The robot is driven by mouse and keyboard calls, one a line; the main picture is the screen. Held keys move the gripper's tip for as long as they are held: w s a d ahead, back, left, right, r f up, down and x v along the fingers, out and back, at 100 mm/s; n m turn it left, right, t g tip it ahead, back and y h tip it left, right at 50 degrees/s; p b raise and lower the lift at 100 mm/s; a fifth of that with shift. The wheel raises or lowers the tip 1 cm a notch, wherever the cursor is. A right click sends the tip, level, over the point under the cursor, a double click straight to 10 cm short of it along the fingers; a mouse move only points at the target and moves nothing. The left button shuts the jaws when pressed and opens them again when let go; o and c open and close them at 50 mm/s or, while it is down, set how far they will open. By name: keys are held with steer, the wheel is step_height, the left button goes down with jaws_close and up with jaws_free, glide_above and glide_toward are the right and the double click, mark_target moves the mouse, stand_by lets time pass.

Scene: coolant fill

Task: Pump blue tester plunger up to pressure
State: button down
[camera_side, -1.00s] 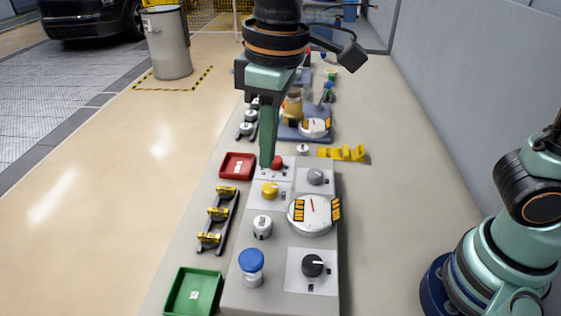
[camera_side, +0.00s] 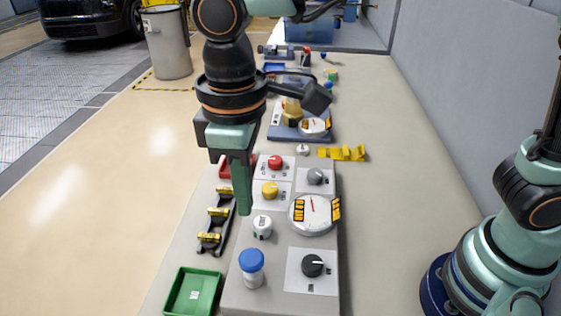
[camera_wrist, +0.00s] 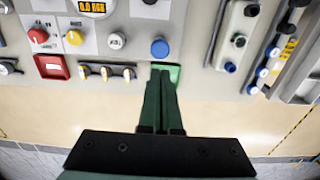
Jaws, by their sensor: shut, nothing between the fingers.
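The blue tester plunger (camera_side: 251,260) has a blue cap on a white body and stands upright on the grey console (camera_side: 240,297). It also shows in the wrist view (camera_wrist: 159,47), just beyond my fingertips. My gripper (camera_side: 245,212) points down, shut and empty, above the left edge of the console. In the side view it is farther back than the blue plunger and apart from it. In the wrist view my gripper (camera_wrist: 163,72) overlaps the green tray. A round white gauge (camera_side: 312,213) with a red needle and orange displays sits on the console.
A white knob (camera_side: 262,227) stands close to my fingers. Red (camera_side: 275,163), yellow (camera_side: 270,190), grey (camera_side: 315,177) and black (camera_side: 312,265) knobs are on the console. A green tray (camera_side: 193,291), a rack of yellow-topped pieces (camera_side: 217,213) and a partly hidden red tray (camera_side: 224,170) lie left.

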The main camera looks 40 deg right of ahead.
mark_target(253, 257)
step_height(253, 257, down, 11)
stand_by(0.4)
steer(key=shift+f, duration=1.5)
step_height(253, 257, up, 15)
steer(key=shift+f, duration=0.2)
stand_by(0.6)
step_height(253, 257, up, 2)
steer(key=shift+w+a+r, duration=0.1)
steer(key=shift+w+r, duration=0.05)
steer(key=shift+r, duration=0.05)
